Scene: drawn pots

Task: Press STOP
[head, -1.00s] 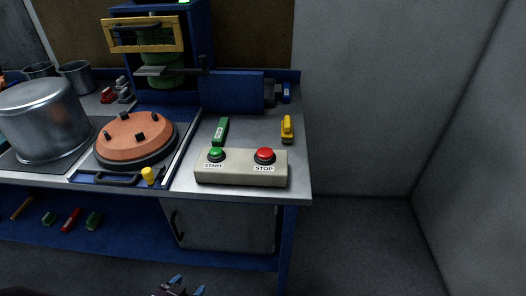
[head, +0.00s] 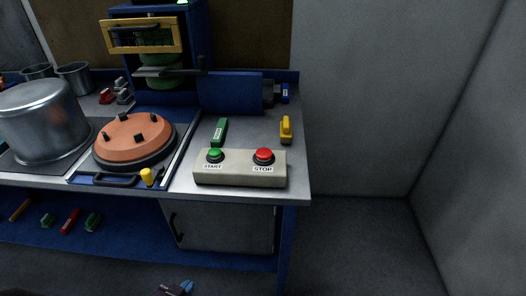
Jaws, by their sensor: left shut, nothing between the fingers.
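The red STOP button (head: 263,155) sits on the right side of a beige control box (head: 239,176), above a white label reading STOP. The green START button (head: 215,155) is on the left side of the same box. The box stands near the front right edge of the metal worktop. My left gripper (head: 187,286) shows only in part at the bottom edge, shut and empty. It is low in front of the bench, below the worktop and apart from the box. My right gripper is not in view.
A copper-coloured lid (head: 134,139) and a large metal pot (head: 42,120) stand on the left. A green block (head: 219,131) and a yellow object (head: 286,129) lie behind the box. A blue panel (head: 230,92) stands farther back. Open floor lies to the right.

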